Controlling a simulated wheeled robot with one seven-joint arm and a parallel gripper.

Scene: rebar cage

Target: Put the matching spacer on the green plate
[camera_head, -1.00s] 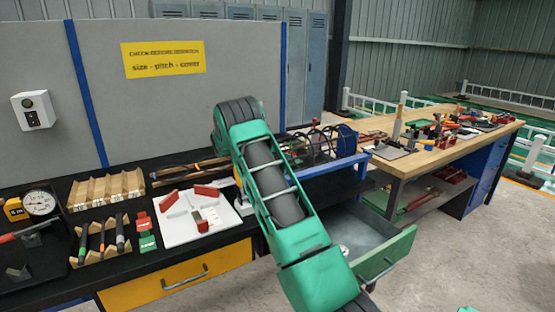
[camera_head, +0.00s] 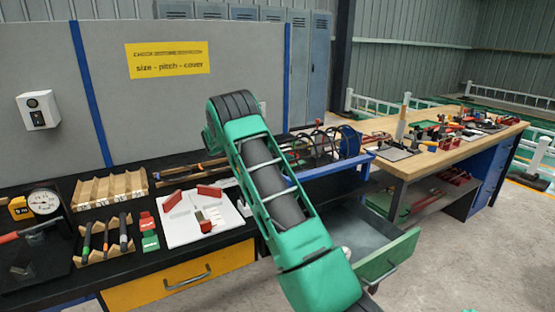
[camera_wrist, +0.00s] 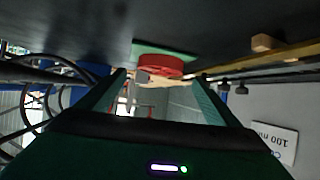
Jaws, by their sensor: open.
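In the wrist view a green plate (camera_wrist: 146,48) lies on a dark surface. A red round piece (camera_wrist: 160,65), perhaps a spacer, shows at the plate, beyond my fingertips; I cannot tell whether it rests on it. In the head view my arm hides the gripper and this plate. A white board (camera_head: 178,235) there carries several red pieces (camera_head: 209,191).
A wooden rack (camera_head: 108,188), a dial gauge (camera_head: 44,202) and tools stand on the left bench. Dark cable loops (camera_wrist: 45,100) and a "100 mm" label (camera_wrist: 272,140) flank my gripper. An open green drawer (camera_head: 385,262) is right of my arm.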

